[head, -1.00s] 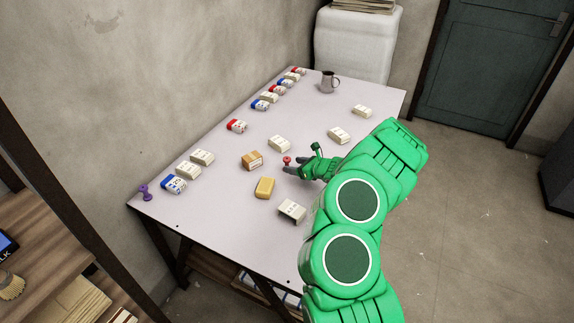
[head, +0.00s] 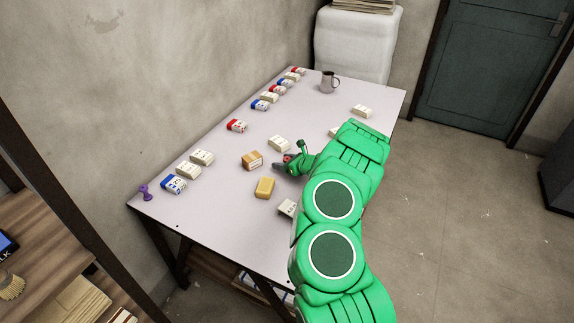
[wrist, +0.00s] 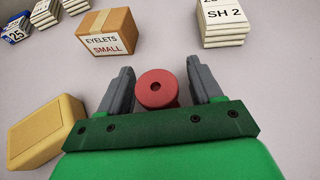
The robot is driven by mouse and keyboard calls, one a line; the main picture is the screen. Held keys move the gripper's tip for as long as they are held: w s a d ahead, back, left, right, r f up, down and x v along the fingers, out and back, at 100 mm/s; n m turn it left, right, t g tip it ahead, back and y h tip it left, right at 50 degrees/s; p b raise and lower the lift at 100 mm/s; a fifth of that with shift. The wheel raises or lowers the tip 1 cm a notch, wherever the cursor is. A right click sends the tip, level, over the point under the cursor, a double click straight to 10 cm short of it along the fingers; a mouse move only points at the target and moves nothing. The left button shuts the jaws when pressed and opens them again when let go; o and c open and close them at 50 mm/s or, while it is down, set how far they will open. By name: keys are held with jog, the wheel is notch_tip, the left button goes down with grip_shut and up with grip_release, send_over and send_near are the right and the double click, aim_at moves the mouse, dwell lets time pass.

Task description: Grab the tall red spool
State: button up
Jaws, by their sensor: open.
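My gripper (wrist: 160,84) is open, with one grey finger on each side of the spool. The dark green palm edge hides the spool's near side. In the head view, the spool (head: 287,157) is mostly hidden by my gripper (head: 284,164).
An "EYELETS SMALL" box (wrist: 107,33) stands ahead on the left. A yellow block (wrist: 45,132) lies close at the left. A white "SH 2" stack (wrist: 222,20) is ahead on the right. A purple spool (head: 145,192) and a mug (head: 329,82) stand farther off.

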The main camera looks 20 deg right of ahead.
jog(key=c, duration=1)
jog(key=shift+r, duration=0.1)
jog(key=shift+c, duration=0.2)
